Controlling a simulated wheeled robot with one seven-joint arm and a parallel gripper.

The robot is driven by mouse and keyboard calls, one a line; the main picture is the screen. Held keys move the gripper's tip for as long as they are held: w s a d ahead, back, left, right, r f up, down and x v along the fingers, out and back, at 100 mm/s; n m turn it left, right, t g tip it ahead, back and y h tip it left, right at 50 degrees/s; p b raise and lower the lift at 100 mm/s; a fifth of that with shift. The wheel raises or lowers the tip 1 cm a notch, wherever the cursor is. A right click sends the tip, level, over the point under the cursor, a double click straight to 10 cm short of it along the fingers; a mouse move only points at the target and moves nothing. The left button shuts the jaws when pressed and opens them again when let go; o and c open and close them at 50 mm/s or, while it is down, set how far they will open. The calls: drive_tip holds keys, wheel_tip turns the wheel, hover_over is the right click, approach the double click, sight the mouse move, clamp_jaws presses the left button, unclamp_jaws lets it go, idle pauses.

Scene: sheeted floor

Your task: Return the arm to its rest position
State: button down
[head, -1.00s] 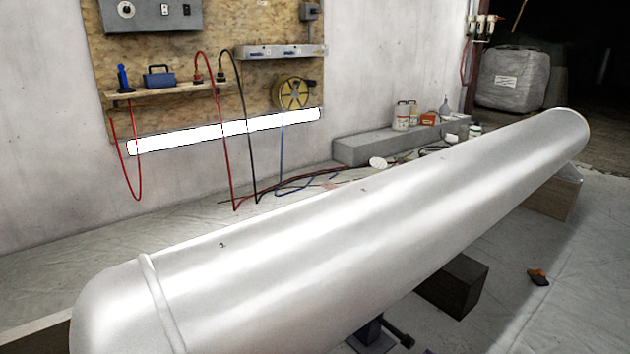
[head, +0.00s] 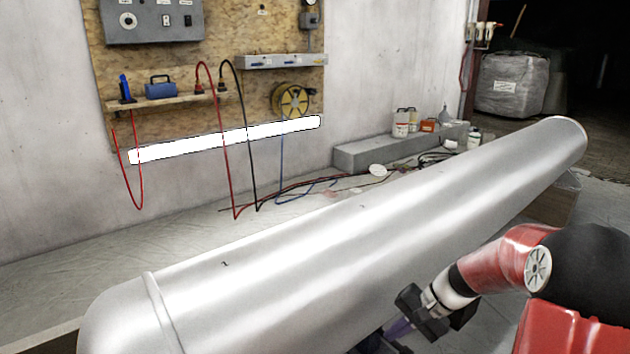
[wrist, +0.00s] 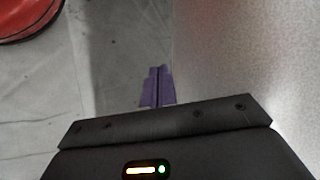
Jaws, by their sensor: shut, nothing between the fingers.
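My gripper (head: 398,328) is at the lower right in the head view, at the end of my red and black arm. It is low in front of the near side of the long silver cylinder (head: 330,240), and I cannot tell whether it touches it. In the wrist view the purple fingers (wrist: 157,88) are together with nothing between them. The cylinder's pale side fills the right of that view, close beside the fingers. The fingertips are partly cut off from sight in the head view.
A concrete ledge (head: 365,155) with bottles stands along the wall behind. Red and black cables (head: 232,170) hang from a shelf (head: 180,99). Floor to the right is partly clear.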

drive_tip(key=s+a+r+n+t+h+p, duration=0.2)
drive_tip(key=s+r+n+h, duration=0.4)
drive_tip(key=s+r, duration=1.3)
drive_tip(key=s+t+h+p, duration=0.1)
drive_tip(key=s+t, duration=0.1)
drive_tip(key=s, duration=0.1)
drive_tip(key=shift+a+n+t, duration=0.15)
drive_tip(key=shift+n+t, duration=0.15)
drive_tip(key=shift+s, duration=0.1)
